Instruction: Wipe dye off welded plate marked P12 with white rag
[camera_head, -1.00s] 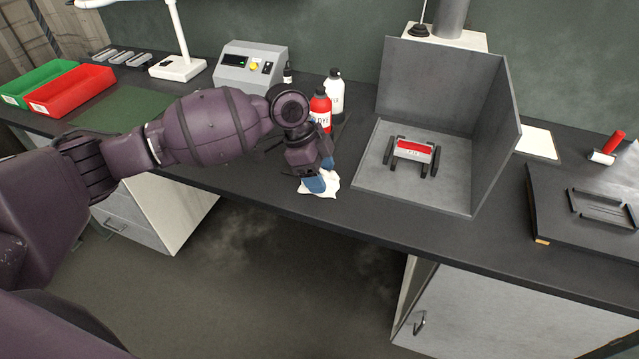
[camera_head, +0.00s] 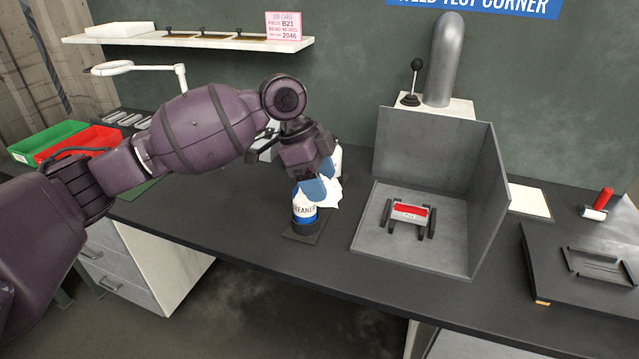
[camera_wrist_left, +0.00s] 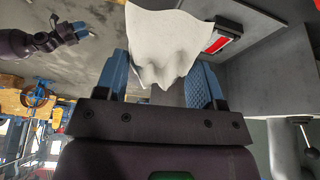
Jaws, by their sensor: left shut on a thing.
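My left gripper (camera_head: 314,188) is shut on a white rag (camera_head: 328,190). It holds the rag above the bench, beside and partly in front of a bottle labelled CLEANER (camera_head: 304,212). In the left wrist view the rag (camera_wrist_left: 170,42) hangs spread out beyond the blue fingers. The plate (camera_head: 409,213) is a small piece with a red top and faint lettering. It sits between dark bars in the open-fronted grey booth, to the right of the rag and apart from it. My right gripper (camera_wrist_left: 84,30) shows small at the upper left of the left wrist view; its jaw gap is unclear.
The grey booth (camera_head: 420,150) has walls at its back and right side. Green (camera_head: 45,140) and red (camera_head: 92,140) bins stand at the left. A red-handled roller (camera_head: 598,204) lies at the right.

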